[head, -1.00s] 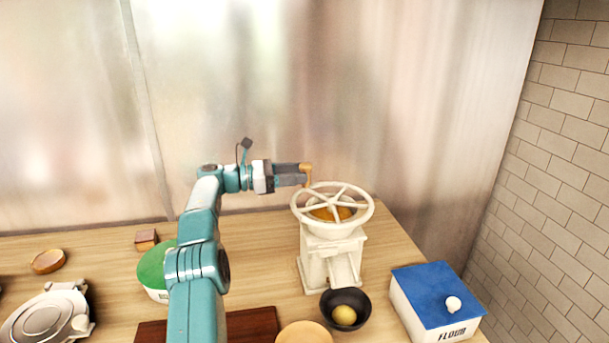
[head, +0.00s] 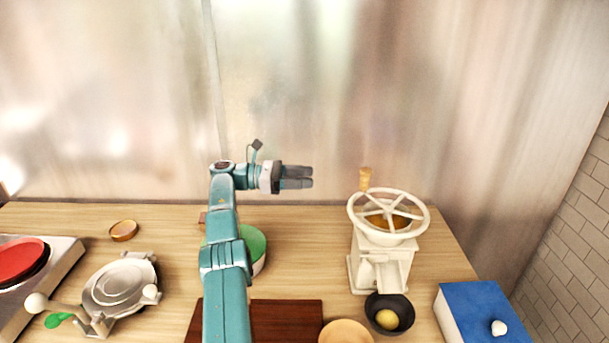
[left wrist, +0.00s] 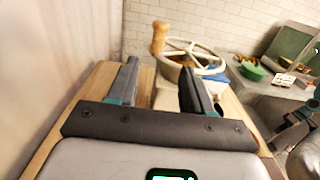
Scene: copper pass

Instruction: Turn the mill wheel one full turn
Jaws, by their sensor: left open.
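The white mill (head: 381,262) stands on the wooden counter with its spoked mill wheel (head: 416,229) on top. An upright wooden handle (head: 366,179) rises from the wheel's far left rim. My left gripper (head: 312,178) is open and empty, in the air to the left of the handle and apart from it. In the left wrist view, my left gripper's fingers (left wrist: 158,80) are spread, with the handle (left wrist: 160,38) ahead and the wheel (left wrist: 205,55) beyond, partly behind the right finger.
A dark bowl (head: 404,302) with a yellow ball stands before the mill. A blue-lidded box (head: 477,308) is at right, a green-topped container (head: 253,243) behind my arm, a metal press (head: 120,285) at left. A metal wall closes the back.

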